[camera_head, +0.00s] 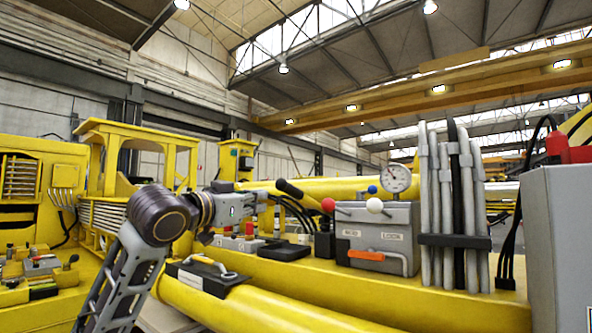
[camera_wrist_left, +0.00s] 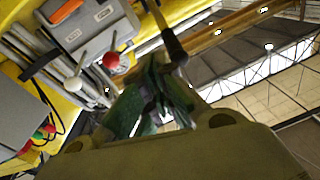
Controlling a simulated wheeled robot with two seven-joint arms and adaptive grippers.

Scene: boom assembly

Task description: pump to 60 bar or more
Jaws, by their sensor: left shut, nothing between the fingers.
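The grey pump box (camera_head: 384,226) stands on the yellow boom, with a round white gauge (camera_head: 397,178) on top. The gauge numbers are too small to read. A red knob (camera_head: 328,204), a white knob (camera_head: 374,205) and a blue knob (camera_head: 372,189) show at the box. A black-gripped lever (camera_head: 289,188) slants up to the left of it. My left gripper (camera_head: 272,197) is shut and empty beside this lever. In the left wrist view the lever (camera_wrist_left: 172,42) passes just beyond the fingers (camera_wrist_left: 155,98); I cannot tell whether they touch.
An orange handle (camera_head: 375,255) is on the box front. Grey and black hoses (camera_head: 447,215) rise to its right, then a grey cabinet (camera_head: 560,245). A black plate with a metal handle (camera_head: 207,272) lies below my arm. A yellow cab frame (camera_head: 137,130) stands at left.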

